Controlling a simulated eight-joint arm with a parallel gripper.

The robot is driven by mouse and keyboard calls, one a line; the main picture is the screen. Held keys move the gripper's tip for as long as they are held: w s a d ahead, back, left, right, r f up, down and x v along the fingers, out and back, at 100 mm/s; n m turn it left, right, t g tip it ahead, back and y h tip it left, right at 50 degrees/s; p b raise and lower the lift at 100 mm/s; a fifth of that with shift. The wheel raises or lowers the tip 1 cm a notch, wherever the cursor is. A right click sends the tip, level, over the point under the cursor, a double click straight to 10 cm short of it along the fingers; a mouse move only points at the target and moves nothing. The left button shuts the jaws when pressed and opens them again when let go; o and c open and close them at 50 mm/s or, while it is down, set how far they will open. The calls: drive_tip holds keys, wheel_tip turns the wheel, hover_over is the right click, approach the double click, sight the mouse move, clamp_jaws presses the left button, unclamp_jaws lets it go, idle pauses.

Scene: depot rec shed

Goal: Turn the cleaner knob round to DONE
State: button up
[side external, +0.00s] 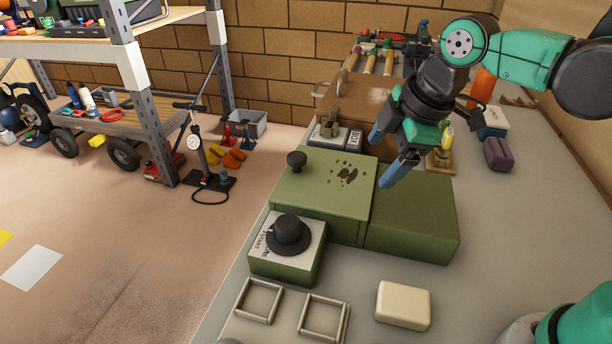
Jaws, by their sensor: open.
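The cleaner knob (289,233) is a black round dial on a white plate (262,262) atop a small green box (283,266), at the front of the bench. START shows on the plate's left side; the other lettering is partly hidden by the knob, and I cannot read where the knob points. Behind it is the green cleaner body (325,195), with a small black lid knob (297,160) and dark spots on top. My gripper (388,154) is open and empty, its blue fingers apart. It is above and behind the knob, to the right, touching nothing visible.
A lower green block (412,221) adjoins the cleaner on the right. A cream block (403,305) and two square frames (259,301) (323,317) lie in front. A purple block (498,154) and tools lie farther back. The bench's right side is mostly clear.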

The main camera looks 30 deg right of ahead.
drive_tip(key=w+a+f+n+g, duration=0.1)
drive_tip(key=w+a+n+g, duration=0.2)
drive_tip(key=a+n, duration=0.7)
drive_tip(key=n+g, duration=0.1)
drive_tip(key=n, duration=1)
hover_over(288, 222)
drive_tip(key=shift+d+f+h, duration=0.2)
drive_tip(key=shift+f, duration=0.3)
drive_tip(key=shift+d+f+h, duration=0.15)
drive_tip(key=shift+f+h, duration=0.05)
drive_tip(key=shift+f, duration=0.3)
drive_tip(key=shift+a+f+n, duration=0.15)
drive_tip(key=shift+a+n, duration=0.15)
drive_tip(key=shift+n, duration=0.1)
drive_tip(key=shift+a+f+n, duration=0.1)
drive_tip(key=shift+f+n, duration=0.15)
drive_tip(key=shift+n, duration=0.05)
drive_tip(key=shift+f, duration=2.65)
drive_tip(key=shift+c, duration=0.2)
clamp_jaws()
